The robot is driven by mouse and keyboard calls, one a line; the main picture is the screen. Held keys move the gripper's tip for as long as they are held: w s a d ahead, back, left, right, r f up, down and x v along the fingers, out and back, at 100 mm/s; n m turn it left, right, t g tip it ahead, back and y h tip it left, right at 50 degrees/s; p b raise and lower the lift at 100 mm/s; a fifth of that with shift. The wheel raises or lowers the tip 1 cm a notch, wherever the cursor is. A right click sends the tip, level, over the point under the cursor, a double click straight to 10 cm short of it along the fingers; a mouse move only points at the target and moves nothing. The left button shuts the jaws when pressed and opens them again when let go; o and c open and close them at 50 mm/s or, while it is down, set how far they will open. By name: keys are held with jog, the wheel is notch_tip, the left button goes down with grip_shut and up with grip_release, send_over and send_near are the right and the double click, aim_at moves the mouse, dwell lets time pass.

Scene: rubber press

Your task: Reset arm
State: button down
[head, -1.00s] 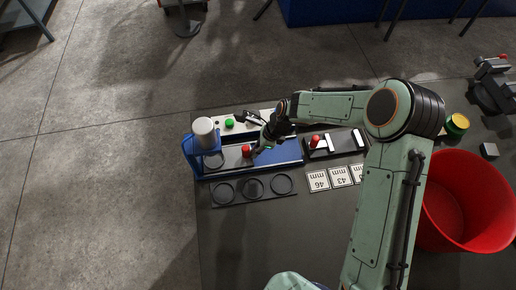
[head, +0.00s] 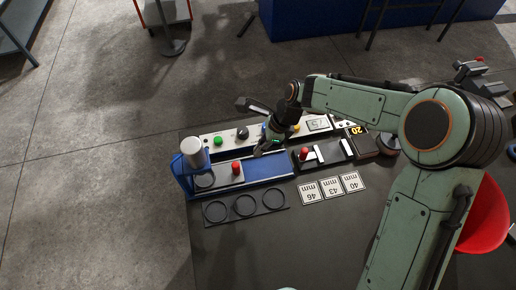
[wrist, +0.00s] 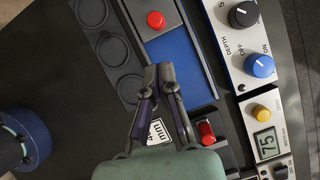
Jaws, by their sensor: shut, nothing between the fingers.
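My gripper (head: 260,151) is shut and empty. It hangs above the blue bed of the press (head: 262,172), to the right of the red knob (head: 236,168) in the head view. In the wrist view the closed fingertips (wrist: 158,76) lie over the edge of the blue bed, and the red knob (wrist: 155,20) shows beyond them, apart from the fingers. The blue press frame with its grey cylinder (head: 193,151) stands at the bed's left end.
A control panel with a green button (head: 218,141) and a dial display (wrist: 266,143) runs behind the bed. A black three-ring tray (head: 245,206) and number cards (head: 329,189) lie in front. A red bin (head: 487,215) stands at right, partly behind my arm.

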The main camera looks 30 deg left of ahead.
jog(key=shift+w, duration=0.1)
jog(key=w+d+r+m+t, duration=0.1)
jog(key=w+d+r+t, duration=0.35)
jog(key=d+r, duration=0.5)
jog(key=s+d+r+t+h, duration=0.1)
jog(key=s+d+r+h, duration=0.15)
jog(key=d+r, duration=0.45)
jog(key=s+d+f+n+g, duration=0.1)
jog(key=s+d+n, duration=0.4)
jog(key=s, duration=0.4)
jog(key=s+d+f+n+g, duration=0.2)
jog(key=s+d+n, duration=0.4)
jog(key=s+n, duration=0.2)
jog(key=shift+s+f, duration=0.3)
jog(key=shift+s, duration=0.15)
jog(key=shift+n, duration=0.3)
